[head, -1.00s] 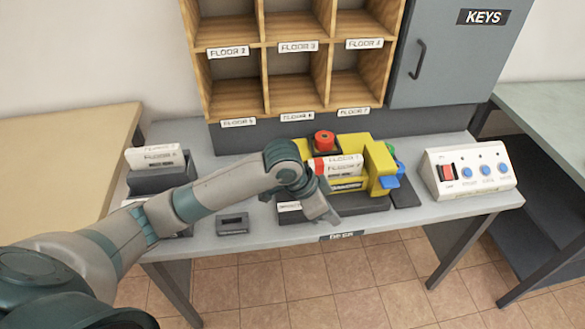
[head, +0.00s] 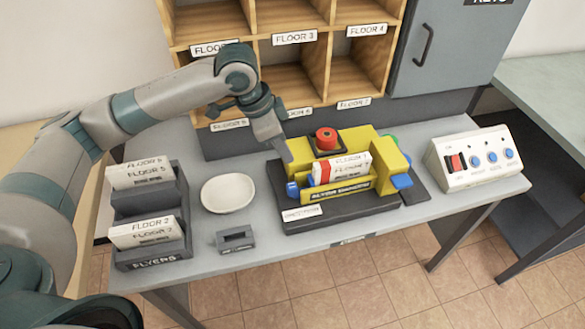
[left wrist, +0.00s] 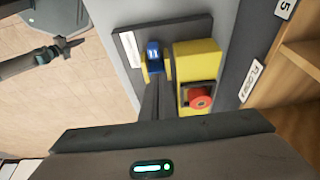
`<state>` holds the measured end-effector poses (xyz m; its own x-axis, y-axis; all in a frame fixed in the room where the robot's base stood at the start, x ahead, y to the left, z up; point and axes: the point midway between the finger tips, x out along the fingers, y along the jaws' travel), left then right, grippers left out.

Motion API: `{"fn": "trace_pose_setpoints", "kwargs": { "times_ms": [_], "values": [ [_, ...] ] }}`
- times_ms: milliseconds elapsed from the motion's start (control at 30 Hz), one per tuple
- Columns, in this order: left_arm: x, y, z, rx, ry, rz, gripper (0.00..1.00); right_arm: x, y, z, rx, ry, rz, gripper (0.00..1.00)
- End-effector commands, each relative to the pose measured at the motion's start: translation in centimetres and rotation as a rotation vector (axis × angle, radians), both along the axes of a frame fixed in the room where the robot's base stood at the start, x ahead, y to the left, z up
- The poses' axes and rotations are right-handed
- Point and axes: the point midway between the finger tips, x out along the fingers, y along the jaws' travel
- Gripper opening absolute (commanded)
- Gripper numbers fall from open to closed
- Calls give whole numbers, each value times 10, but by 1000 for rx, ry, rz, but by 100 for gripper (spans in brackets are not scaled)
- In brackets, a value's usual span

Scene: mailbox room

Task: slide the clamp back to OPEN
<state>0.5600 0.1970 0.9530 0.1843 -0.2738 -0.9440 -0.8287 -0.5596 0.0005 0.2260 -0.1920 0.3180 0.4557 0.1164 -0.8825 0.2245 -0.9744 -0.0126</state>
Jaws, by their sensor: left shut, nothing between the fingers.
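A yellow machine (head: 381,190) with a red knob (head: 326,137) stands on a dark base on the table. White envelopes, one with a red end, sit upright in it. A blue block (head: 292,190) is at its left end and a blue knob (head: 402,181) at its right; I cannot tell which is the clamp. My left gripper (head: 285,155) is shut and empty, just above and behind the left blue block. In the left wrist view its fingers (left wrist: 155,86) point toward the blue block (left wrist: 153,55), seemingly apart from it. My right gripper (left wrist: 70,46) shows small there.
A flyer holder (head: 150,262) and a white bowl (head: 228,193) stand left of the machine, with a small grey block (head: 235,238) in front. A button box (head: 477,160) is at the right. Wooden pigeonholes (head: 290,62) rise behind.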

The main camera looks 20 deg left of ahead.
Motion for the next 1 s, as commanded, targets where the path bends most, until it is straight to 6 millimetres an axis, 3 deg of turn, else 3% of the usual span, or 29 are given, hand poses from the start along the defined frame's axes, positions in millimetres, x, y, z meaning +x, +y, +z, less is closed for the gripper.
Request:
{"fn": "trace_pose_setpoints", "kwargs": {
  "times_ms": [467, 833, 1000],
  "values": [
    [1, -3, -9, -1, 2, 0, 0, -3, -2, -1, -3, 9, 0, 0],
    [10, -17, -54, -1, 3, 0, 0, -21, -8, -3, -16, 52, 0, 0],
    [14, -22, -77, 0, 2, 1, 0, -39, -14, -9, -28, 96, -2, 0]
  ]
}}
